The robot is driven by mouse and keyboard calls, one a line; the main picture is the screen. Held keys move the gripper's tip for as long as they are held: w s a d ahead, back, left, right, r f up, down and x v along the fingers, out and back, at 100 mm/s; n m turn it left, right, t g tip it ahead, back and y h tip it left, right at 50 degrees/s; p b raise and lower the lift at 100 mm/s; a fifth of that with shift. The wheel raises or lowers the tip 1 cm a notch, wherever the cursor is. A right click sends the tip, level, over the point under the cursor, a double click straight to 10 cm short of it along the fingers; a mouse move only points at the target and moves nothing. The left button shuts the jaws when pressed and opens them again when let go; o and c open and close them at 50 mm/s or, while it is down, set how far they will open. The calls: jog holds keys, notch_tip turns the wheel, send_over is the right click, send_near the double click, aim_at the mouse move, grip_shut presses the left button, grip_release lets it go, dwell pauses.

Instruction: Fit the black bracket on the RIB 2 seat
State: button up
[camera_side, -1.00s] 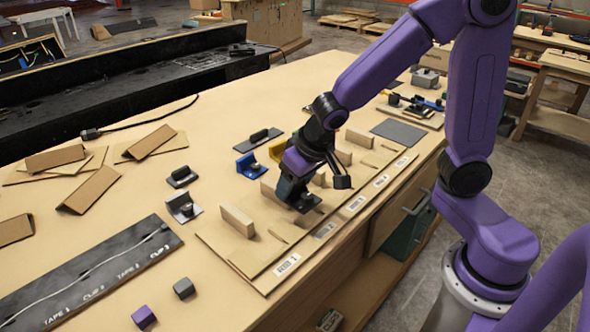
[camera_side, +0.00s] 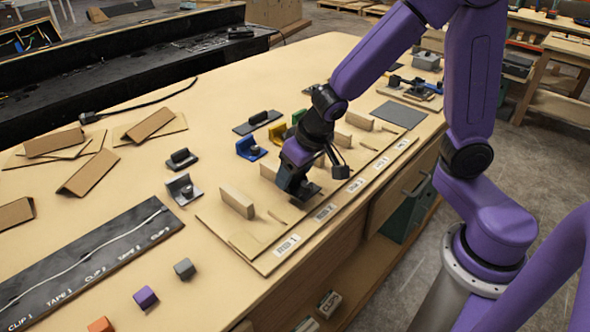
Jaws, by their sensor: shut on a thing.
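My gripper (camera_side: 300,187) points down at the board and is shut on the black bracket (camera_side: 308,192). The jaws cover much of the bracket; a dark flat part shows low beside the fingers. The bracket is at the RIB 2 place, behind the RIB 2 label (camera_side: 325,213). The wooden rib there (camera_side: 268,170) is partly hidden by my gripper. The seat itself is hidden, so I cannot tell whether the bracket touches it or sits fully on it.
The RIB 1 upright (camera_side: 237,202) stands left of my gripper, with further ribs (camera_side: 358,121) to the right. A blue bracket (camera_side: 250,148) and a grey metal bracket (camera_side: 183,188) lie behind the board.

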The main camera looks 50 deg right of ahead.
jog(key=shift+f, duration=1.15)
dwell(1.2)
jog(key=o, duration=1.2)
jog(key=v, duration=1.7)
jog(key=shift+r, duration=0.3)
jog(key=shift+s+f, duration=0.1)
jog(key=s+d+f+n+g, duration=0.2)
jog(key=s+f+n, duration=0.2)
jog(key=s+n, duration=0.2)
jog(key=s+d+f+n+g, duration=0.2)
jog(key=s+f+n, duration=0.3)
jog(key=s, duration=0.4)
jog(key=shift+s+d+n, duration=0.2)
jog(key=shift+d+n, duration=0.05)
jog(key=shift+n, duration=0.55)
